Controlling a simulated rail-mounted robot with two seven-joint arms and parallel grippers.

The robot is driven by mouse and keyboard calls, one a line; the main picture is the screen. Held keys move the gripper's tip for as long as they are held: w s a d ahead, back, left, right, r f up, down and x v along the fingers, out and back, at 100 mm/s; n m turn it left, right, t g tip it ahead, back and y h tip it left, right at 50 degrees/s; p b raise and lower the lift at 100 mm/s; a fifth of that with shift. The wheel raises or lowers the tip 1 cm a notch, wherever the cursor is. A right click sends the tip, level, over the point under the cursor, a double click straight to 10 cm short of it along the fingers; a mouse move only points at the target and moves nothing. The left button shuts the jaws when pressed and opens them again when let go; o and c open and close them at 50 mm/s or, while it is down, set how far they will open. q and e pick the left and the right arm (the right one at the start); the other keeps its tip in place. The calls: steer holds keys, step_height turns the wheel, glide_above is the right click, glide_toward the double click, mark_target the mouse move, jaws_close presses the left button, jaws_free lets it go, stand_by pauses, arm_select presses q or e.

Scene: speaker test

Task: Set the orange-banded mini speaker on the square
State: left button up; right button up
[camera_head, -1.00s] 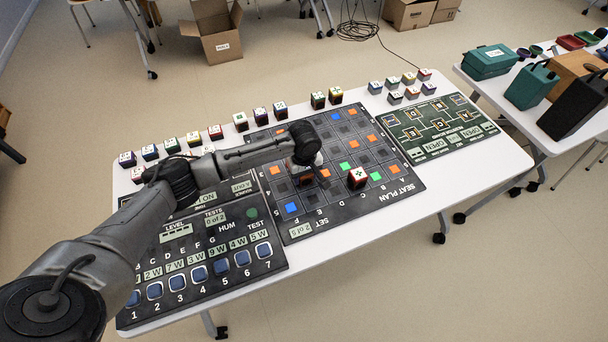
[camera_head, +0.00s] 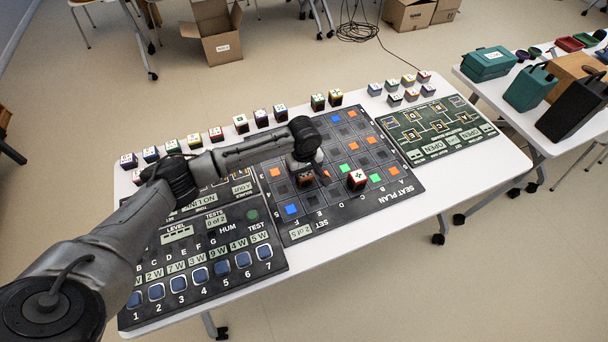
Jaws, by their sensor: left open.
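My left gripper (camera_head: 305,164) is open, low over the middle of the dark seat plan board (camera_head: 408,200), pointing down. A dark mini speaker (camera_head: 305,180) with a brownish-orange tint stands on the board directly below it, partly hidden by the gripper. Whether the fingers still straddle or touch it cannot be told, nor exactly which square it covers. A red-sided speaker with a white cross on top (camera_head: 357,180) stands on the board to the right. Orange, green and blue squares show around them. My right gripper is not in view.
Several mini speakers (camera_head: 240,123) stand in a row along the table's back edge. More small blocks (camera_head: 394,99) stand at the back right. A control panel with blue buttons (camera_head: 243,259) lies at left, another dark panel (camera_head: 440,128) at right. Cases (camera_head: 530,88) stand on a side table.

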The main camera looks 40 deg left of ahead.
arm_select(q)
step_height(320, 180, up, 10)
steer(key=shift+f+p, duration=0.2)
steer(key=shift+p, duration=1)
steer(key=shift+d+f, duration=0.1)
